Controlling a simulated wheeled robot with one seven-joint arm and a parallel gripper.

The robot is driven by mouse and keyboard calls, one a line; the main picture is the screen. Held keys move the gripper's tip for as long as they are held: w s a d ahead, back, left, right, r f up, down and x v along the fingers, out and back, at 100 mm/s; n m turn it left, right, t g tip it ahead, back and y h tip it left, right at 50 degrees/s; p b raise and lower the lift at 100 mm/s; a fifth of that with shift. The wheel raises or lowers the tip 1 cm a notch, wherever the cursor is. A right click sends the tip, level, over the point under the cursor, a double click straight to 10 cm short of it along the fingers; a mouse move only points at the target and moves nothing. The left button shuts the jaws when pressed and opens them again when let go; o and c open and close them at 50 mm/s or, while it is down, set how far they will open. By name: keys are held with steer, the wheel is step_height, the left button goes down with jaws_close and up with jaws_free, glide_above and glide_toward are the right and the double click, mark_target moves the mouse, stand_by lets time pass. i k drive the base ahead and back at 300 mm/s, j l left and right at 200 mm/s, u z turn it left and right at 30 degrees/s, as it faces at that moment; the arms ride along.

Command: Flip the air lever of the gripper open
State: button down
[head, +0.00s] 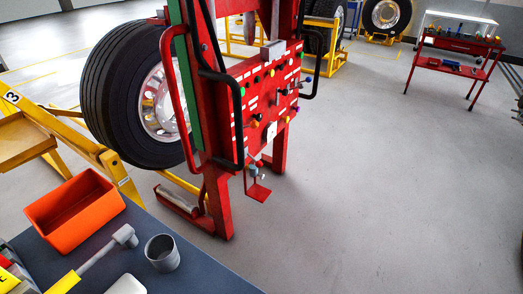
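A red wheel-gripper machine (214,130) stands upright in the middle of the head view, with a green strip and black and red bar handles. Its red panel (268,98) carries several small levers and knobs in yellow, black, green, orange and purple. A small fitting with red and bluish parts (256,170) hangs below the panel, above a small red plate (258,193). I cannot tell which of these is the air lever or how it is set. My gripper is not in view.
A large wheel (112,100) stands behind the machine at left, near a yellow frame (95,150). A dark table (190,268) in front holds an orange bin (75,213), a hammer-like tool (120,238) and a metal cup (162,254). A red cart (450,68) stands far right. Floor right of the machine is clear.

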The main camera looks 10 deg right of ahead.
mark_target(259, 165)
steer(key=z, duration=1)
steer(key=i, duration=2.3)
steer(key=u, duration=0.85)
